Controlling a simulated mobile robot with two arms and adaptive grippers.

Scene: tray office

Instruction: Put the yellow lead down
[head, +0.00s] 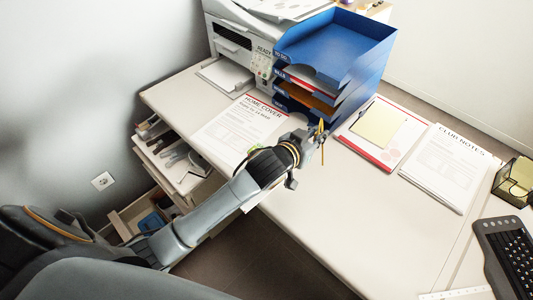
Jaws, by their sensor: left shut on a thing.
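My left gripper (318,137) is over the middle of the white desk, in front of the blue tray stack. It is shut on the yellow lead (322,152), a thin yellow piece that shows above and below the fingers. The lead stands roughly upright in the picture. Part of it is hidden by the fingers, and I cannot tell whether its lower end touches the desk. My right gripper is not in view.
The blue tray stack (305,42) and a printer (231,40) stand at the back. A "Home Cover" sheet (225,132) lies left of the gripper. A red-edged sheet with a yellow pad (378,124) and "Club Notes" (446,168) lie right.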

